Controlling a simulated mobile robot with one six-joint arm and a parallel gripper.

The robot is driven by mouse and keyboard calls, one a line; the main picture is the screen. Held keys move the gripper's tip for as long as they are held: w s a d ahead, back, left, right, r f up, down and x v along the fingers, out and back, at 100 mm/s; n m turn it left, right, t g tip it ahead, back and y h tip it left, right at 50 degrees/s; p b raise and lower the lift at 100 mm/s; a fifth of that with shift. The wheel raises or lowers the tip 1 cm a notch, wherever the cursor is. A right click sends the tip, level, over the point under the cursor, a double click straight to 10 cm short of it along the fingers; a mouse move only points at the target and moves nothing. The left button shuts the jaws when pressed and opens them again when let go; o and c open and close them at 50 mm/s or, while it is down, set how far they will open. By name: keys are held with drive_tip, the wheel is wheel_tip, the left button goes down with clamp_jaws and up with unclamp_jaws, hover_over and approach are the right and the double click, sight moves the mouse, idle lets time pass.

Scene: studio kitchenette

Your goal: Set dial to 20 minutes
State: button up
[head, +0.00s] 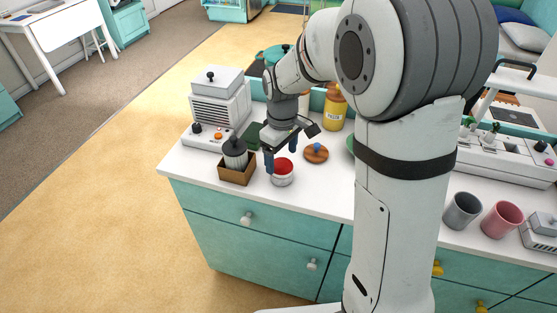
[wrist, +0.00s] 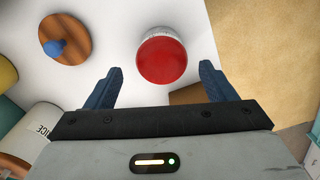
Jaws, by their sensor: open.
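A round timer with a red top and a white, finely marked rim (head: 283,178) stands on the white counter near its front edge. Its red dial (wrist: 162,60) shows in the wrist view, just ahead of and between the fingertips. The marks are too small to read. My gripper (head: 281,157) is over the timer, pointing down, with its blue fingers apart. The gripper also shows in the wrist view (wrist: 160,72), with nothing held between the fingers. I cannot tell the exact height of the fingertips above the dial.
A brown box (head: 233,176) holding a dark-lidded jar stands close on the left. A round wooden lid with a blue knob (head: 316,153) lies to the right. A white appliance (head: 217,112) and a yellow jar (head: 335,110) stand behind. Grey (head: 462,211) and pink (head: 502,220) cups are farther right.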

drive_tip(key=shift+f, duration=1.25)
drive_tip(key=c, duration=1)
drive_tip(key=shift+m, duration=0.7)
drive_tip(key=o, duration=1)
